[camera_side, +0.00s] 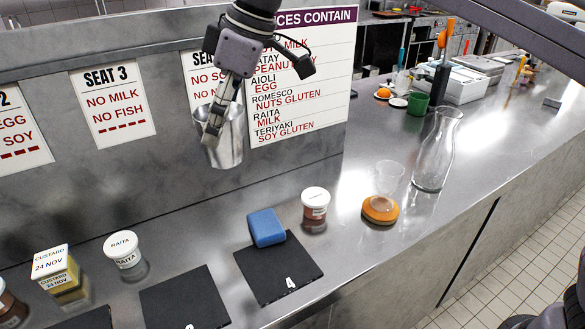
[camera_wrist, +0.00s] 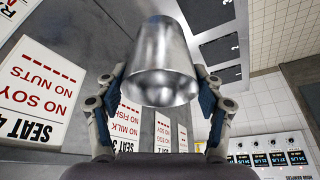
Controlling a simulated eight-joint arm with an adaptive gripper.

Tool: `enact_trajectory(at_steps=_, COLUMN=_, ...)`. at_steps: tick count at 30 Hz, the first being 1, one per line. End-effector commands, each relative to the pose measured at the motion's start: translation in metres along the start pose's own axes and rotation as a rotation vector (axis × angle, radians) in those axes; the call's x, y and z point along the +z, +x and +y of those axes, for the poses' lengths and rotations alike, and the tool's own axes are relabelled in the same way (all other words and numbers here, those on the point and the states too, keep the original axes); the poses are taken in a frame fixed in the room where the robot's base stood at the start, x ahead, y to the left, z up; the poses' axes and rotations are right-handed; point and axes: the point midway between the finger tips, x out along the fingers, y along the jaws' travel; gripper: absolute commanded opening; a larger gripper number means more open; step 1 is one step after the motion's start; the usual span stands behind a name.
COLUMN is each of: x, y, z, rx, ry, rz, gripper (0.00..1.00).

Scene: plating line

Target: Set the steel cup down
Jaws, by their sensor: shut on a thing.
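The steel cup (camera_side: 222,146) is a shiny, tapered metal cup held in the air in front of the back panel, well above the counter, in the side view. My gripper (camera_side: 214,125) comes down from above and is shut on the cup's wall. In the wrist view the cup (camera_wrist: 164,62) fills the upper middle, between the two fingers of my gripper (camera_wrist: 163,100). The counter (camera_side: 345,250) below is steel. The cup's inside is mostly hidden.
A blue sponge (camera_side: 267,227) lies on black mat 4 (camera_side: 290,280). A red-brown lidded tub (camera_side: 315,205), an orange disc (camera_side: 380,210), a clear cup (camera_side: 390,176) and a glass carafe (camera_side: 437,150) stand to the right. A raita tub (camera_side: 124,252) and custard box (camera_side: 58,275) stand left.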

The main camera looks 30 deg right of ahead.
Motion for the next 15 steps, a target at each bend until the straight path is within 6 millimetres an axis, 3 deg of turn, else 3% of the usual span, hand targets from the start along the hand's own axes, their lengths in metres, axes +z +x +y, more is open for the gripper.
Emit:
enact_trajectory(at_steps=3, x=-0.014, y=0.006, z=-0.030, rx=-0.029, ry=-0.072, rz=0.002, gripper=0.35)
enact_trajectory(at_steps=10, x=-0.031, y=0.014, z=-0.073, rx=-0.069, ry=-0.169, rz=0.006, gripper=0.35)
enact_trajectory(at_steps=15, x=-0.021, y=0.033, z=-0.068, rx=-0.065, ry=-0.160, rz=0.006, gripper=0.35)
